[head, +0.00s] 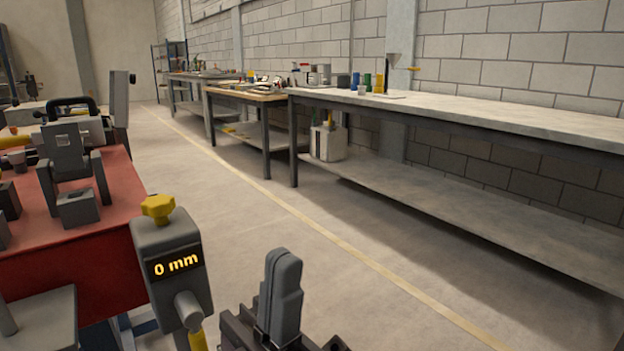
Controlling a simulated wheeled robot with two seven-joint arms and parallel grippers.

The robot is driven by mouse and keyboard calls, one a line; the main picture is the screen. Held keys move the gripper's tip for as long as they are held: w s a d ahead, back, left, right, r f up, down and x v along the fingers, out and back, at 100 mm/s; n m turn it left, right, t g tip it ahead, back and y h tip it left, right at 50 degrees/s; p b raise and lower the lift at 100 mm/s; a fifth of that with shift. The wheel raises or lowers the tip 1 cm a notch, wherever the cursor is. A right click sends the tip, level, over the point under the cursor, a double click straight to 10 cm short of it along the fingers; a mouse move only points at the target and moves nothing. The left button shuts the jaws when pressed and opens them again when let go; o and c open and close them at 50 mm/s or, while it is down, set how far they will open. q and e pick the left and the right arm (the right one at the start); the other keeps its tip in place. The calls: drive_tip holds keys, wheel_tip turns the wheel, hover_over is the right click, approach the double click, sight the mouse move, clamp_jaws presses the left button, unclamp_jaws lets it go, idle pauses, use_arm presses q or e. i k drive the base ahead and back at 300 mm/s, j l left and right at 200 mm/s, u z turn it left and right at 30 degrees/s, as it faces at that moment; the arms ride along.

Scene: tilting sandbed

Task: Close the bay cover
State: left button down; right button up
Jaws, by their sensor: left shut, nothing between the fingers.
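I cannot pick out the bay cover for certain in the head view. A grey upright panel (120,98) stands at the far end of the red-topped bench on the left; I cannot tell whether it is the cover. My left gripper (281,275) is at the bottom centre, pointing up, its fingers together and empty. It is to the right of a grey box (172,258) with a yellow knob and a "0 mm" display, apart from it in the picture. My right gripper is not in view.
The red-topped bench (120,190) carries grey fixtures on the left. A long workbench (480,112) runs along the block wall, with a pale container (327,143) on its lower shelf. The floor (260,225) between is clear, with a yellow line along it.

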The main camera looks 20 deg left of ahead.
sight(120, 81)
drive_tip(key=i+l+u, duration=0.15)
drive_tip(key=u, duration=0.3)
drive_tip(key=i+l+u, duration=0.25)
drive_tip(key=u, duration=0.15)
drive_tip(key=i+l+u, duration=0.2)
drive_tip(key=u, duration=0.25)
drive_tip(key=l+u, duration=0.4)
drive_tip(key=i+l+u, duration=0.1)
drive_tip(key=l+u, duration=0.35)
